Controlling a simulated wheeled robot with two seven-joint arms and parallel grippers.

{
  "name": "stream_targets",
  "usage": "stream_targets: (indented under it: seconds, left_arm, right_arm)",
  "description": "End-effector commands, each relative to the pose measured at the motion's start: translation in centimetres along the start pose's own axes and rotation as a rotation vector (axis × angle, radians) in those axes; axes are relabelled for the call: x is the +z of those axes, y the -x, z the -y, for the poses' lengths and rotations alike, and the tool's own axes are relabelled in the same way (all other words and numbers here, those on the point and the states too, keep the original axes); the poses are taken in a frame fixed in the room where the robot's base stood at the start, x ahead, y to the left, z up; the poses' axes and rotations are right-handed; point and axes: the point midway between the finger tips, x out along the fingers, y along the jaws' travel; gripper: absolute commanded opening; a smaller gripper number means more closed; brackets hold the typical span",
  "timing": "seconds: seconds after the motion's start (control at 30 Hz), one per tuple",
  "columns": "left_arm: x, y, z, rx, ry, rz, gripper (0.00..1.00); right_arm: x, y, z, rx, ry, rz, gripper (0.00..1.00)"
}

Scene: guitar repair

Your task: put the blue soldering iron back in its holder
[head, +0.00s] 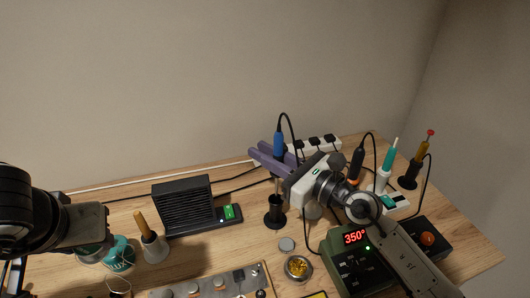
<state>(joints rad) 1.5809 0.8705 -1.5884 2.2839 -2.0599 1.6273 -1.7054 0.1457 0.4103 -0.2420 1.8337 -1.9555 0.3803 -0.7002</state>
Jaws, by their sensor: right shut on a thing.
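The blue soldering iron (279,145) is upright in my right gripper (268,158), whose purple fingers are shut on its handle. Its cord arches up and to the right. Its shaft points down above a black holder (275,213) with a round base, and it looks lined up with the holder's top. I cannot tell whether the tip is inside the holder or just above it. My left arm comes in at the left edge, with the grey left gripper body (85,226) showing; its fingers cannot be made out.
A green soldering station (345,263) reads 350°. A black fan box (183,207), brush cup (154,248), brass wool tin (298,267) and circuit panel (215,286) lie left and in front.

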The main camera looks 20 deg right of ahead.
Motion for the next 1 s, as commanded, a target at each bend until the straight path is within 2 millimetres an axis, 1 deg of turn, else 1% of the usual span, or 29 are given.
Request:
stream_targets:
  seconds: [0.1, 0.57, 1.0]
  left_arm:
    - [-0.2, 0.3, 0.0, 0.000, 0.000, -0.001, 0.17]
    - [-0.1, 0.2, 0.0, 0.000, 0.000, -0.001, 0.17]
    - [0.7, -1.4, -0.2, 0.000, 0.000, -0.001, 0.17]
  right_arm:
    - [0.1, 0.0, 0.0, -0.001, 0.000, 0.000, 0.00]
    - [0.0, 0.0, 0.0, 0.000, 0.000, 0.000, 0.00]
    - [-2.1, 0.0, 0.0, 0.000, 0.000, 0.000, 0.00]
